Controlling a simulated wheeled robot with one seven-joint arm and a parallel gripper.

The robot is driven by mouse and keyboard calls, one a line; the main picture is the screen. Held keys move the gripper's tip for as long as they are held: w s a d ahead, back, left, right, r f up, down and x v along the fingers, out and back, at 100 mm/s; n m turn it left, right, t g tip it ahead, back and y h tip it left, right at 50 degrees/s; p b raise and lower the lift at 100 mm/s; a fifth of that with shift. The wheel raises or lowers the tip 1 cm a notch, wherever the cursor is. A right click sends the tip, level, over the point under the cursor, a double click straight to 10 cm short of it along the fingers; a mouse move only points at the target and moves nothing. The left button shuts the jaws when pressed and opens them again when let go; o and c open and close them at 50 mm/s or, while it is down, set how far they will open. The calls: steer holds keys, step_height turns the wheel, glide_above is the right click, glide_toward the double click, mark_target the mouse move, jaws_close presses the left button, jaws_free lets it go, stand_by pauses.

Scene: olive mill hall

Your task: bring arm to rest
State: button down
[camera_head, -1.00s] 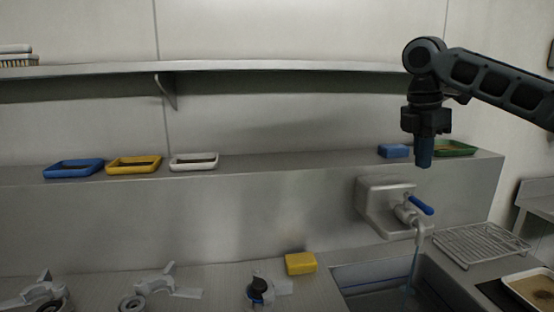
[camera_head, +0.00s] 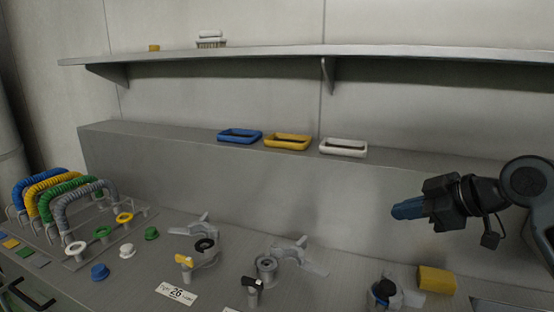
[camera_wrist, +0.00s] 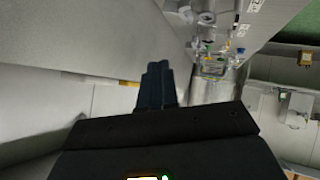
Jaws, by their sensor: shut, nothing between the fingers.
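My gripper (camera_head: 396,211) is at the right of the head view, raised above the steel counter and pointing left. Its blue fingers are closed together with nothing between them. In the wrist view the closed fingers (camera_wrist: 157,84) stand out dark against the pale wall. My gripper touches nothing. A yellow block (camera_head: 436,280) sits on the counter below and to the right of it.
Blue (camera_head: 240,136), yellow (camera_head: 288,141) and white (camera_head: 343,148) trays stand on the ledge under a wall shelf (camera_head: 270,57). Valve fittings (camera_head: 285,255) line the counter (camera_head: 330,285). Coiled hoses (camera_head: 70,195) hang on a rack at left. The air left of my gripper is free.

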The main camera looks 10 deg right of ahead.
steer(key=s+a+f+m+t+y, duration=0.15)
steer(key=a+f+m+t, duration=0.3)
steer(key=a, duration=0.75)
steer(key=s+a+f+m+t+h, duration=0.2)
steer(key=s+a+f+m+h, duration=0.2)
steer(key=s+f+m, duration=0.7)
steer(key=s+f+n+h, duration=0.1)
steer(key=s+h, duration=0.1)
steer(key=s, duration=0.7)
steer(key=s+f+n+h, duration=0.1)
steer(key=s+f+h, duration=0.1)
steer(key=s, duration=0.7)
steer(key=s+d+r+n, duration=0.1)
steer(key=s+d+r, duration=0.1)
steer(key=s, duration=0.6)
steer(key=s+d+r+n+b, duration=0.1)
steer(key=s+d+r, duration=0.2)
steer(key=s, duration=0.5)
steer(key=shift+s+d+g+y, duration=0.15)
steer(key=shift+d+g+y, duration=0.2)
steer(key=shift+g, duration=0.1)
steer(key=shift+r+n, duration=0.1)
steer(key=shift+n, duration=0.15)
